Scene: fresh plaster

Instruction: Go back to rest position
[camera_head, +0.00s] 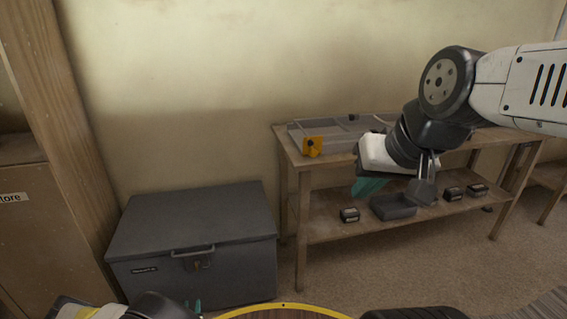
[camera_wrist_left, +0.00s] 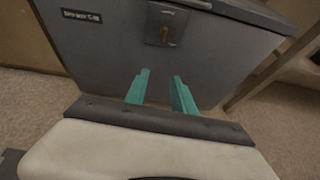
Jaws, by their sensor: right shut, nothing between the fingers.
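My right arm reaches in from the right in the head view. Its gripper (camera_head: 368,187), with teal fingers, is shut and empty in front of the wooden workbench (camera_head: 295,158).
The closed grey chest (camera_head: 180,222) stands on the floor by the wall. The bench top holds a grey tray (camera_head: 330,135) with an orange-yellow item (camera_head: 313,146). Its lower shelf holds small dark boxes (camera_head: 349,215) and a dark bin (camera_head: 392,208). A wooden cabinet (camera_head: 35,235) is at left.

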